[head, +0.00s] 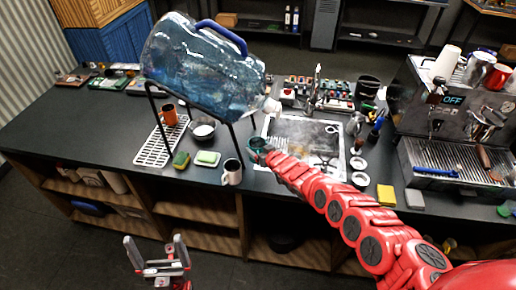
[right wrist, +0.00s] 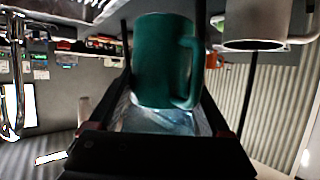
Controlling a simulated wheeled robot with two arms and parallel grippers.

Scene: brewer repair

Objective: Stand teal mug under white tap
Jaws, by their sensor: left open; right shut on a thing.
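The white tap (head: 272,106) is on the neck end of a big blue water bottle (head: 200,65), which lies tilted on a black wire stand. In the head view the mug is below and slightly left of the tap. My left gripper (head: 156,252) is open and empty, in front of the counter.
A white mug (head: 232,174) stands close left of the teal mug; stand legs (head: 236,140) are nearby. Soap (head: 207,158), a sponge (head: 180,160) and a white rack (head: 157,150) lie left. The espresso machine (head: 450,125) is right.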

